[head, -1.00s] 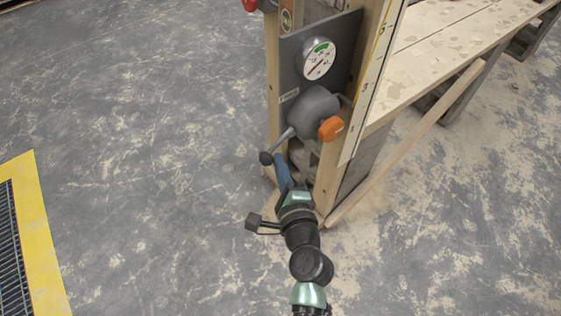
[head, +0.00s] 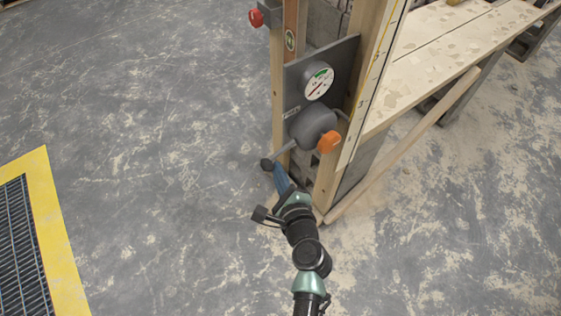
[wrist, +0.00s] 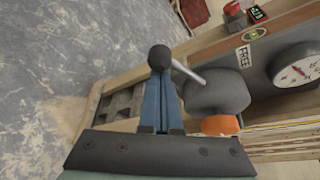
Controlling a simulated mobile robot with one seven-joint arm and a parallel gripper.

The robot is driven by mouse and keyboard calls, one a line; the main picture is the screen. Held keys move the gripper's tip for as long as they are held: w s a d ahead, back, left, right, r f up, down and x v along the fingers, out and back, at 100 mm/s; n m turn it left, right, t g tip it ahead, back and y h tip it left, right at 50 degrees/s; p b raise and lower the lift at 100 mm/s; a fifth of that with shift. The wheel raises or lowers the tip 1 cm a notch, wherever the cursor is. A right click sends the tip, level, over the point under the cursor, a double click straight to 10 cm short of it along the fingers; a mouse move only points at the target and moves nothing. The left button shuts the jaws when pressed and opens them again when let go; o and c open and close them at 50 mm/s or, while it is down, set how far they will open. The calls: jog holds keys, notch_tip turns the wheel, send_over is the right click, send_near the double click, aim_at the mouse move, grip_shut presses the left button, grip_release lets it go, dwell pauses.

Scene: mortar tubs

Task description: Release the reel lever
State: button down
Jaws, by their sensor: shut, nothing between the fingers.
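The reel lever is a grey rod (head: 282,151) with a black ball knob (head: 266,164). It slopes down and left from a rounded grey reel housing (head: 313,126), which carries an orange knob (head: 329,141). My gripper (head: 279,168) has blue fingers. They are shut and empty, just beside the black ball. In the wrist view, the fingertips (wrist: 160,80) lie right below the ball (wrist: 160,57) in the picture, close to it or touching; I cannot tell which. The rod (wrist: 188,72) runs from the ball to the housing (wrist: 215,92), clear of the fingers.
A round gauge (head: 318,83) with a red needle sits above the housing on a grey plate between wooden posts. A red button (head: 256,17) is higher up. A slanted wooden brace (head: 405,143) and a bench (head: 440,50) stand right. The left floor is open beside a yellow-edged grate (head: 50,205).

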notch_tip(320, 180, up, 6)
jog(key=m+g+y+p, duration=0.2)
jog(key=m+p, duration=0.2)
jog(key=p, duration=0.7)
jog(key=shift+a+g+p, duration=0.2)
jog(key=shift+g+p, duration=0.1)
jog(key=shift+p, duration=0.1)
notch_tip(320, 180, down, 4)
jog(key=b, duration=0.4)
jog(key=d+p+v, duration=0.1)
jog(key=p+v, duration=0.1)
jog(key=v, duration=0.8)
jog(key=shift+d, duration=0.2)
jog(key=shift+w+f, duration=0.1)
